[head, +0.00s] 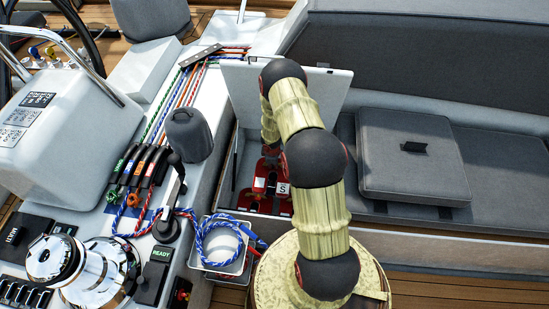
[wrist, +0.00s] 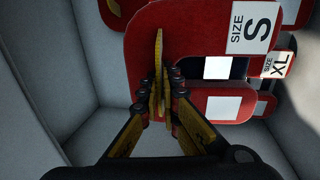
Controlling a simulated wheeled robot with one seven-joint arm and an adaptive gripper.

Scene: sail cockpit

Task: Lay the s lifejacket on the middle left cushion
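The s lifejacket (wrist: 199,38) is red, with a white size label reading S. It fills the upper middle of the wrist view. In the head view the s lifejacket (head: 271,184) is inside the open locker (head: 236,160), partly covered by my arm. My gripper (wrist: 162,80) is at the red body of the s lifejacket, left of its label. Its yellow fingers are close together and appear shut on it; the exact contact is hard to see. In the head view the gripper is hidden behind my arm. The middle left cushion cannot be told for certain among the grey seat cushions.
An XL lifejacket (wrist: 276,64) and other red ones lie beside the S one. The locker's white walls are close around the gripper. Its raised lid (head: 333,84) stands behind my arm. A loose grey cushion (head: 412,155) lies on the bench to the right. A rope bin (head: 222,243) stands left.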

